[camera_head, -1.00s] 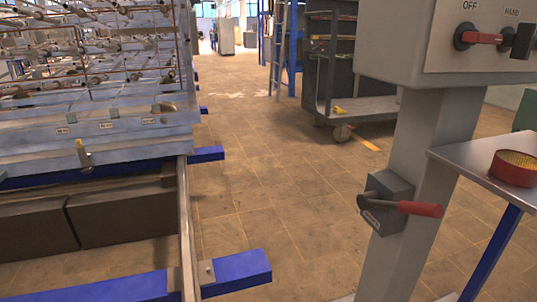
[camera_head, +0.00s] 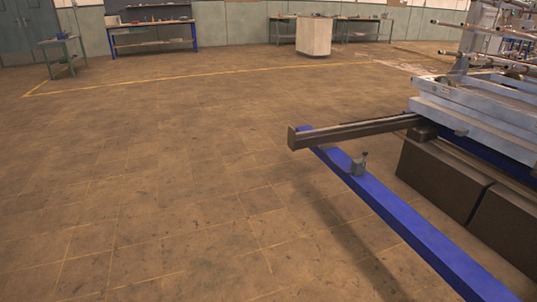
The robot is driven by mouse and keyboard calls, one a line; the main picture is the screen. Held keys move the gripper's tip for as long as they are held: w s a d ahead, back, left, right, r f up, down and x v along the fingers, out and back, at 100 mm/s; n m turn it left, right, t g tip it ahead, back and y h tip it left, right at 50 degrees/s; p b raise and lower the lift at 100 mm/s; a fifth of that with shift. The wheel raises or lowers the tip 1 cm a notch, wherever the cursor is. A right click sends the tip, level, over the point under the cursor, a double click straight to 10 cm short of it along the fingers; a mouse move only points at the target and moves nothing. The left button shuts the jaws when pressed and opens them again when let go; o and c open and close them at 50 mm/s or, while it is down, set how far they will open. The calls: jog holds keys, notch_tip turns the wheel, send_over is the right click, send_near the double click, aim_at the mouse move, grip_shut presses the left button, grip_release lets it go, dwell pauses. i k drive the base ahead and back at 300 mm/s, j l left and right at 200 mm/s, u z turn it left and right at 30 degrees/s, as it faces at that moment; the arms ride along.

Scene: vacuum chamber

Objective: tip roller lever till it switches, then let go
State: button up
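The roller lever is not clearly in view now. The lever with the red handle on the grey post, seen a second ago, is out of the picture. A small upright metal fitting (camera_head: 359,163) stands on the blue beam (camera_head: 400,223) at the right; it is too small to tell what it is. A dark rail (camera_head: 350,133) runs above the beam to the rack (camera_head: 485,115). My gripper is not in view.
Dark blocks (camera_head: 445,180) sit under the rack. The blue beam sticks out low over the floor. The brown floor (camera_head: 170,190) at left and centre is clear. Benches (camera_head: 152,24) and a pale cabinet (camera_head: 314,36) stand far back.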

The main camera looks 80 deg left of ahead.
aim_at(365, 153)
jog(key=j+u, duration=0.25)
jog(key=u, duration=0.25)
jog(key=j+u, duration=0.2)
jog(key=u, duration=0.3)
jog(key=i+j+u, duration=0.1)
jog(key=u, duration=0.35)
jog(key=i+j+u, duration=0.15)
jog(key=j+u, duration=0.15)
jog(key=u, duration=0.2)
jog(key=i+j, duration=0.45)
jog(key=i+l+z, duration=0.2)
jog(key=i, duration=1.2)
